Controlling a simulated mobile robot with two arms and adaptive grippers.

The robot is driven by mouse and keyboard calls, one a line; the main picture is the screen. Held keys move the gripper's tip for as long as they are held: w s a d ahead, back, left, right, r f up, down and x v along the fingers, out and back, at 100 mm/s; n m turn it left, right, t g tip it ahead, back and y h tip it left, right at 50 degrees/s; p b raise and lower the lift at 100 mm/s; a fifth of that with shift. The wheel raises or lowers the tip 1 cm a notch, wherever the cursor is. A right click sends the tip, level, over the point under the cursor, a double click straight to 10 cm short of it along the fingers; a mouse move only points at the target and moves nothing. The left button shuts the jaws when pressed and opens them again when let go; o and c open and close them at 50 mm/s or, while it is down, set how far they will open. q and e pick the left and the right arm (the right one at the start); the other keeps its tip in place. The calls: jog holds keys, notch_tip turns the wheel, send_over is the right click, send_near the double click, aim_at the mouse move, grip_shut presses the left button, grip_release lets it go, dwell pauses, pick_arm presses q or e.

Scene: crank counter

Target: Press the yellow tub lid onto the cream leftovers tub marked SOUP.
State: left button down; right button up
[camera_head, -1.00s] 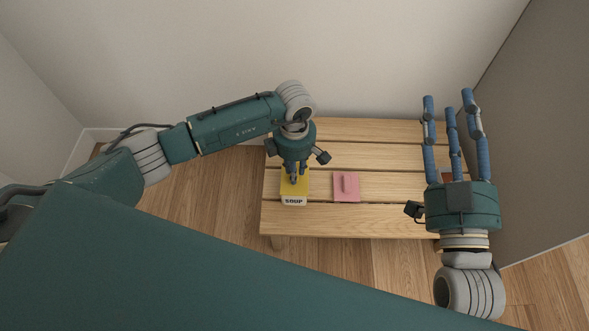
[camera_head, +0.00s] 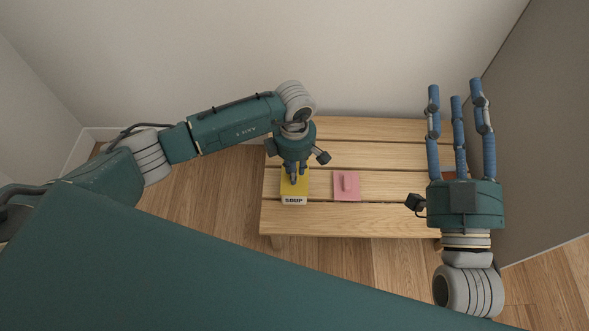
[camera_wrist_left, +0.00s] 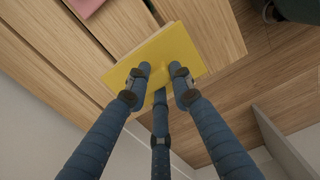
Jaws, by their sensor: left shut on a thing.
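The yellow tub lid (camera_head: 301,188) lies over the top of the cream tub marked SOUP (camera_head: 294,200); whether it is fully seated I cannot tell.
A pink lid with a raised grip (camera_head: 346,186) lies on the slatted wooden bench (camera_head: 390,220), right of the tub. A reddish-brown item (camera_head: 448,173) is partly hidden behind my right gripper. A grey panel (camera_head: 545,140) stands close on the right.

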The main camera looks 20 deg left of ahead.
jog(key=shift+r, duration=0.1)
pick_arm(q)
jog(key=shift+f, duration=0.1)
pick_arm(e)
jog(key=shift+s+r+y, duration=0.15)
jog(key=shift+r+y, duration=0.1)
jog(key=shift+y, duration=0.05)
pick_arm(q)
jog(key=c, duration=1.4)
grip_release()
jog(key=shift+c, duration=0.2)
notch_tip(320, 180, up, 12)
